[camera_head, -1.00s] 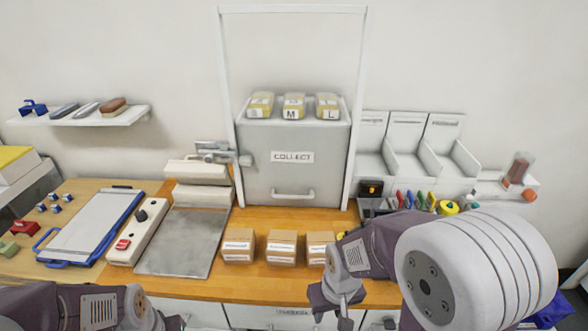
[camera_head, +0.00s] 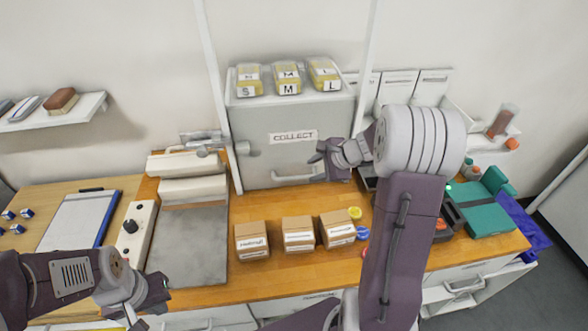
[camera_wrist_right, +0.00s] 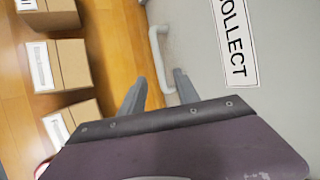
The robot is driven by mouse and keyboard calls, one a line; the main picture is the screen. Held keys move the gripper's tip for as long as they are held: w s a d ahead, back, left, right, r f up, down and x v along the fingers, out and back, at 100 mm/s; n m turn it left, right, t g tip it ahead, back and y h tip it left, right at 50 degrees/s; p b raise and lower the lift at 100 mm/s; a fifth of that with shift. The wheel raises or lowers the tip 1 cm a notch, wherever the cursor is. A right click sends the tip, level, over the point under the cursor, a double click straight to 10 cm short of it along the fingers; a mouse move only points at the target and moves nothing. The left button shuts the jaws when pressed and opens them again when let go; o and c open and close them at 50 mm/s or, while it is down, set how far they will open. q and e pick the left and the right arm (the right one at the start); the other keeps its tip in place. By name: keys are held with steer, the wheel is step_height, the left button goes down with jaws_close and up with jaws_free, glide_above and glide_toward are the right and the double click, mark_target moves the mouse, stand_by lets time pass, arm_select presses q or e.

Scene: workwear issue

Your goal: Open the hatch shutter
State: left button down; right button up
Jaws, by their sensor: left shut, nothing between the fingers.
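The hatch shutter (camera_head: 260,160) is a grey panel labelled COLLECT, standing lowered between two white posts at the back of the counter. Its pale bar handle (camera_head: 290,179) is low on the panel. The handle also shows in the right wrist view (camera_wrist_right: 157,50). My right gripper (camera_head: 317,162) is in front of the shutter at the handle's right end. In the wrist view its two fingers (camera_wrist_right: 160,92) are apart, with the handle just beyond the gap between them; contact does not show. My left gripper (camera_head: 160,292) is shut and empty over the counter's front left.
Three cardboard boxes (camera_head: 299,232) stand on the wooden counter below the shutter. Yellow packets (camera_head: 287,80) marked S, M and L sit on top. A grey plate (camera_head: 188,245) lies left; a teal case (camera_head: 487,215) is at right.

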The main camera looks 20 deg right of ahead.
mark_target(296, 177)
steer(key=x, duration=0.8)
steer(key=shift+s+a, duration=0.1)
steer(key=shift+a, duration=0.1)
steer(key=shift+f, duration=0.35)
steer(key=shift+w+a, duration=0.2)
steer(key=shift+w, duration=0.05)
steer(key=shift+w+f, duration=0.1)
jaws_close()
stand_by(0.5)
